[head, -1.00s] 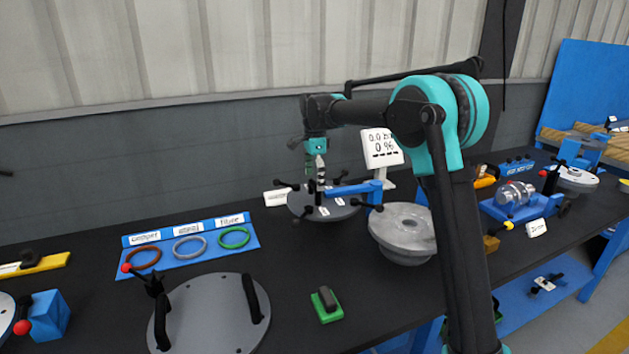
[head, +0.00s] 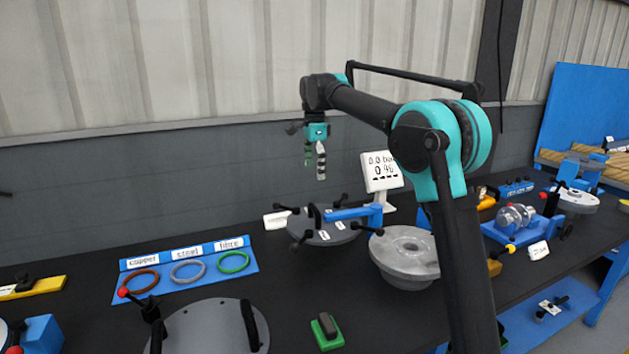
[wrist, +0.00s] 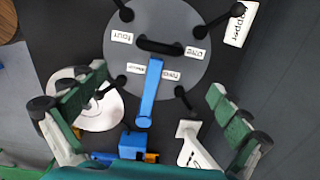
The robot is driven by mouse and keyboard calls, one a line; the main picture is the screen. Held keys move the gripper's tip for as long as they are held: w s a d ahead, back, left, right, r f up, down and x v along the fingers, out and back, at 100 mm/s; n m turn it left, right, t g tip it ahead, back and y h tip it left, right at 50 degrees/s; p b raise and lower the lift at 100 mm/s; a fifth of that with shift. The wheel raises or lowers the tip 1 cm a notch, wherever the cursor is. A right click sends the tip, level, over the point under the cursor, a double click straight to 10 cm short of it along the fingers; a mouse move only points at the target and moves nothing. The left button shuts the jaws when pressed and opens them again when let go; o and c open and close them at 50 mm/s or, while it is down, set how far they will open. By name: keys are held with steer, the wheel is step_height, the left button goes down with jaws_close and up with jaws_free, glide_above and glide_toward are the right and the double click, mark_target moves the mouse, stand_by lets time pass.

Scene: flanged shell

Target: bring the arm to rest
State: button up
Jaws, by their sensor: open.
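My gripper (head: 315,160) hangs open and empty, pointing down, above the back of the bench in the head view. In the wrist view its two green-and-grey fingers (wrist: 155,115) stand wide apart. Below it lies a grey round plate (head: 312,236) with several black-knobbed handles and small white labels. A blue clamp arm (head: 350,213) reaches over this plate; the plate also shows in the wrist view (wrist: 185,75). The gripper is clear of the plate and touches nothing.
A white gauge display (head: 381,170) stands right of the plate, with a grey flanged shell (head: 405,250) in front. A blue board (head: 240,268) with copper, steel and fibre rings lies left. A large grey disc (head: 205,328) and green block (head: 327,331) sit in front.

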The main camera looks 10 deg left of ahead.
steer(key=shift+r, duration=0.1)
